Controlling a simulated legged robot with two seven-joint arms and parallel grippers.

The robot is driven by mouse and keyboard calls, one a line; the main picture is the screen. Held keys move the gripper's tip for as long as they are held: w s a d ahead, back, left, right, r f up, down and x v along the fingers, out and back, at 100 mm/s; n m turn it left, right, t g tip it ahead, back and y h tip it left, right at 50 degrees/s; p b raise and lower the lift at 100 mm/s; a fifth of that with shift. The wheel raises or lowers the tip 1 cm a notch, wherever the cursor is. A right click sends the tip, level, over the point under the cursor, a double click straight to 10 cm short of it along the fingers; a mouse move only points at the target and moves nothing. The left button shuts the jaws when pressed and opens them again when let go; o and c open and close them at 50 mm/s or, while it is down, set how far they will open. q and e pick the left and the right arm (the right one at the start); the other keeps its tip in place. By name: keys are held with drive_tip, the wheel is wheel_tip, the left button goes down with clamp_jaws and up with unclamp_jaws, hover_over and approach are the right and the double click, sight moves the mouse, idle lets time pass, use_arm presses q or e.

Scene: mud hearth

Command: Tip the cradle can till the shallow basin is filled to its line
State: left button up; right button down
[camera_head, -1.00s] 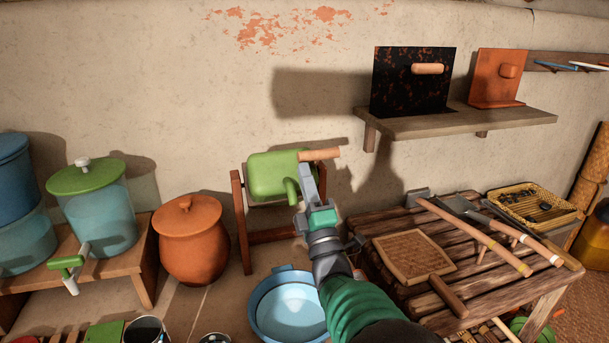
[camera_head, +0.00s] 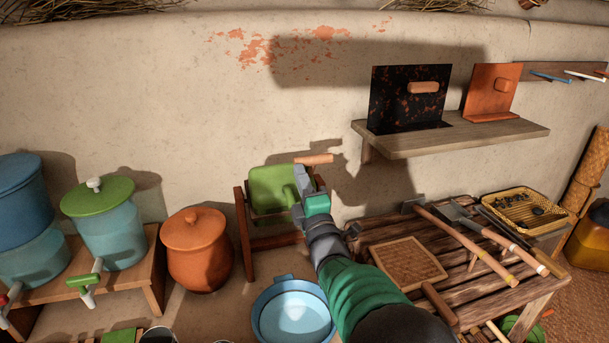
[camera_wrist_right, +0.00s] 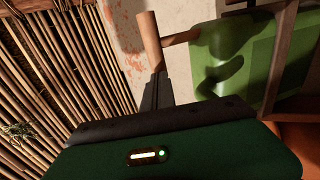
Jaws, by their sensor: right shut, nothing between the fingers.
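The green cradle can (camera_head: 270,187) hangs in a brown wooden frame (camera_head: 241,226) against the wall. Its wooden handle (camera_head: 314,159) sticks out to the right at the top. My right gripper (camera_head: 301,178) is shut and empty, just in front of the can's right side and below the handle; touching cannot be told. In the wrist view the gripper (camera_wrist_right: 157,88) lies close to the wooden handle (camera_wrist_right: 149,40), with the green can (camera_wrist_right: 240,60) to its right. The shallow blue basin (camera_head: 262,312) sits below, in front of the frame, with light-coloured contents or floor inside; its line is not discernible. My left gripper is out of view.
An orange lidded pot (camera_head: 196,255) and teal dispensers with taps (camera_head: 110,235) stand left. A slatted wooden table (camera_head: 400,293) with a woven mat, long-handled tools and a basket (camera_head: 525,209) is right. A shelf (camera_head: 450,137) juts from the wall above.

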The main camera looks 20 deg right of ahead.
drive_tip(key=w+r+g+p, duration=0.1)
drive_tip(key=w+g+p, duration=0.1)
drive_tip(key=p, duration=0.3)
drive_tip(key=w+r+g+p, duration=0.1)
drive_tip(key=w+r+p, duration=0.1)
drive_tip(key=w+p, duration=0.1)
drive_tip(key=w+r+g+p, duration=0.2)
drive_tip(key=w+p, duration=0.1)
drive_tip(key=p, duration=0.3)
drive_tip(key=shift+a+r+g+p, duration=0.1)
drive_tip(key=shift+r+g+p, duration=0.05)
drive_tip(key=shift+g+p, duration=0.2)
drive_tip(key=shift+w+g+p, duration=0.25)
drive_tip(key=shift+w+p, duration=0.1)
drive_tip(key=shift+p, duration=0.25)
